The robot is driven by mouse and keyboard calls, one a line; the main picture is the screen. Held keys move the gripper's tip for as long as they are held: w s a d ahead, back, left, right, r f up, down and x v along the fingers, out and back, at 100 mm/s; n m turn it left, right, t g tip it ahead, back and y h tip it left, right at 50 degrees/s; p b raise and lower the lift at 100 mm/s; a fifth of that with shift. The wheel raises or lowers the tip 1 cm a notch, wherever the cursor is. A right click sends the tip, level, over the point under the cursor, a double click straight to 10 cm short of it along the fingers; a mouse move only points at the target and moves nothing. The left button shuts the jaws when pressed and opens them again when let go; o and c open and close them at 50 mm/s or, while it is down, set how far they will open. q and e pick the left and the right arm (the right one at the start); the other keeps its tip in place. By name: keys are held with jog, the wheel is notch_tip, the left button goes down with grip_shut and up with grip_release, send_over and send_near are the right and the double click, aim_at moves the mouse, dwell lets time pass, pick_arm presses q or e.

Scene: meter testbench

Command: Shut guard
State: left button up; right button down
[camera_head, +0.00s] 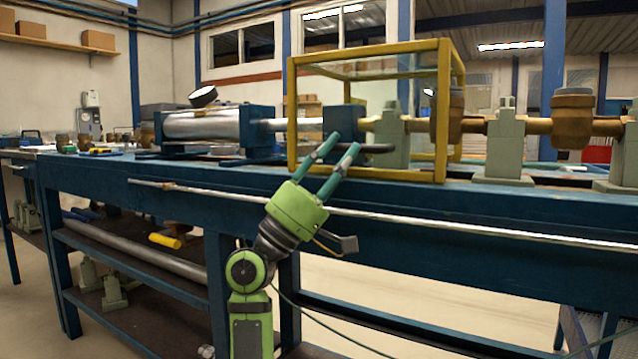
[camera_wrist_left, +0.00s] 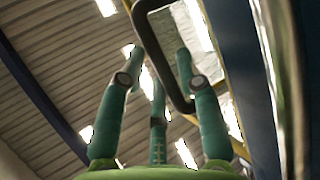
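The guard is a box with a yellow frame (camera_head: 442,110) and clear panels, standing over part of the pipe line on the blue bench. Its dark handle (camera_head: 378,148) is low on the front side. My left gripper (camera_head: 342,146) points up at the handle's left end. In the left wrist view, the handle (camera_wrist_left: 152,45) is a dark loop passing between the spread green fingers (camera_wrist_left: 160,62). The fingers look apart, with gaps beside the handle; whether any finger touches it cannot be told. My right gripper is not in view.
The blue bench (camera_head: 210,183) has a metal rail (camera_head: 460,224) along its front edge. A silver cylinder (camera_head: 205,124) lies left of the guard. Green supports (camera_head: 504,145) and brass meters (camera_head: 572,115) stand to the right. The space in front of the bench looks free.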

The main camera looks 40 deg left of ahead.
pick_arm(q)
jog(key=v, duration=1.1)
